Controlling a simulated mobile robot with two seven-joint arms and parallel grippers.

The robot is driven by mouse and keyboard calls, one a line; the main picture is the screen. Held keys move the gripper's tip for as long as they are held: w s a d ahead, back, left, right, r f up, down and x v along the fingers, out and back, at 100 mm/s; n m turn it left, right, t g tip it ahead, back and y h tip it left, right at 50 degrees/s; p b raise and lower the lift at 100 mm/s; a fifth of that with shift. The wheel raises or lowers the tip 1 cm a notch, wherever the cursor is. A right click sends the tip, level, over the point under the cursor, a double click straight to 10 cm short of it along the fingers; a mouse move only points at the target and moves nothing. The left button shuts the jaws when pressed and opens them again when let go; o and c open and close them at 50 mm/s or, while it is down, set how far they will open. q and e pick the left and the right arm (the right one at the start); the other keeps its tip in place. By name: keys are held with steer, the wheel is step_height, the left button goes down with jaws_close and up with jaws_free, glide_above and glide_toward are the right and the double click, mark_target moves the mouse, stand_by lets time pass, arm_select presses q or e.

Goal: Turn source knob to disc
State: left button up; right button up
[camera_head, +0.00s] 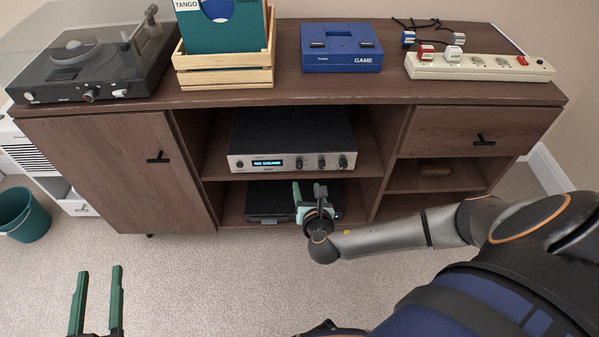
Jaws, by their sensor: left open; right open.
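A silver-fronted amplifier (290,141) with a black top sits on the upper middle shelf. Its lit blue display (267,162) seems to read "NO SOUND". Three dark knobs sit at the right of its front: a left knob (299,162), a middle knob (321,162) and a right knob (343,161); their labels are too small to read. My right gripper (309,188) is open and empty, just below the amplifier's front, before the lower shelf. My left gripper (98,272) is open and empty at the lower left, above the carpet, far from the amplifier.
The wooden cabinet (120,165) carries a turntable (90,66), a record crate (223,78), a blue game console (341,50) and a power strip (478,69). A dark device (266,203) lies on the lower shelf. A teal bin (22,214) stands left.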

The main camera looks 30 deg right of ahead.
steer(key=b, duration=0.2)
glide_toward(300, 167)
steer(key=w+f, duration=0.1)
steer(key=w, duration=0.1)
steer(key=x, duration=0.1)
steer(key=b+x, duration=0.1)
steer(key=x, duration=0.1)
steer(key=shift+d, duration=0.35)
steer(key=shift+b+x, duration=0.55)
steer(key=shift+x, duration=0.3)
arm_select(q)
steer(key=s+d+r+m+t+h, duration=0.1)
steer(key=s+r+m+t+h, duration=0.1)
steer(key=r, duration=0.7)
steer(key=s+r+m+t+h, duration=0.3)
steer(key=s+r+m+h, duration=0.2)
steer(key=r+h, duration=0.3)
steer(key=shift+s+d+r+m, duration=0.15)
steer(key=shift+d+r+m, duration=0.25)
steer(key=shift+r+m, duration=0.2)
arm_select(e)
steer(key=shift+w+d+f, duration=0.1)
steer(key=shift+w+d, duration=0.1)
steer(key=shift+w, duration=0.15)
arm_select(q)
steer(key=shift+f, duration=0.1)
arm_select(e)
jaws_close()
